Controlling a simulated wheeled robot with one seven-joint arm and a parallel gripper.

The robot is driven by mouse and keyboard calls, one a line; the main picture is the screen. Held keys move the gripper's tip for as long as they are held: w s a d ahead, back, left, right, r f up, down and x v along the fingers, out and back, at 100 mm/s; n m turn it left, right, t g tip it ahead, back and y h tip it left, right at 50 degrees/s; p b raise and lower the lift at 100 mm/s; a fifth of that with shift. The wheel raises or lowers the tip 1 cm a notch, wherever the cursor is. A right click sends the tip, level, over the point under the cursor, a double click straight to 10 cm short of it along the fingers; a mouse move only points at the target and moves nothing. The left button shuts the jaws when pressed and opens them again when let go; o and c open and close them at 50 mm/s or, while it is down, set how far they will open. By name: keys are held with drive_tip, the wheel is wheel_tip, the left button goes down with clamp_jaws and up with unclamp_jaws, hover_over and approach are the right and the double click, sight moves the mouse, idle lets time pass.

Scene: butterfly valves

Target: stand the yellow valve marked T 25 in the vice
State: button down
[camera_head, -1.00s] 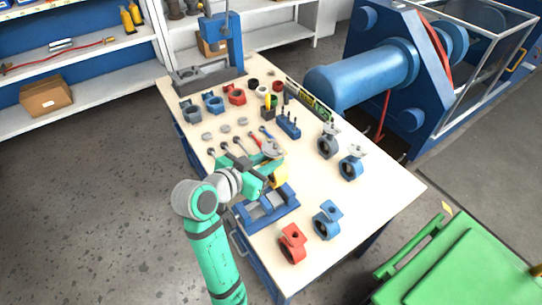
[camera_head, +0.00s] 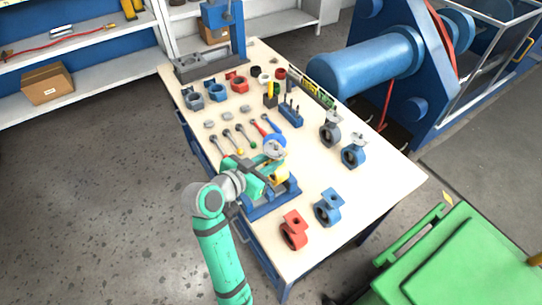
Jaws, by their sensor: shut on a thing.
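The yellow valve (camera_head: 281,178) is held in my gripper (camera_head: 273,168), over the blue vice (camera_head: 287,194). My gripper is shut on it, and the fingers and arm hide much of its body. The marking T 25 is too small to read. The valve's lower part is close to the vice jaws; I cannot tell whether it touches them or sits between them. My green arm comes in from the lower left and covers the left part of the vice.
A red valve (camera_head: 294,231) and a blue valve (camera_head: 328,207) stand in front of the vice. Another blue valve (camera_head: 353,155) and a dark grey one (camera_head: 330,133) stand to the right. Hand tools (camera_head: 240,139) lie behind. The tabletop (camera_head: 375,190) is clear at front right.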

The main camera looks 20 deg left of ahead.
drive_tip(key=shift+f, duration=2.2)
drive_tip(key=c, duration=1.5)
unclamp_jaws()
drive_tip(key=shift+o, duration=0.2)
drive_tip(key=shift+f, duration=0.15)
drive_tip(key=shift+s, duration=0.15)
drive_tip(key=v, duration=1)
drive_tip(key=shift+s+a+r, duration=0.2)
drive_tip(key=shift+s+r, duration=0.05)
drive_tip(key=shift+r, duration=0.05)
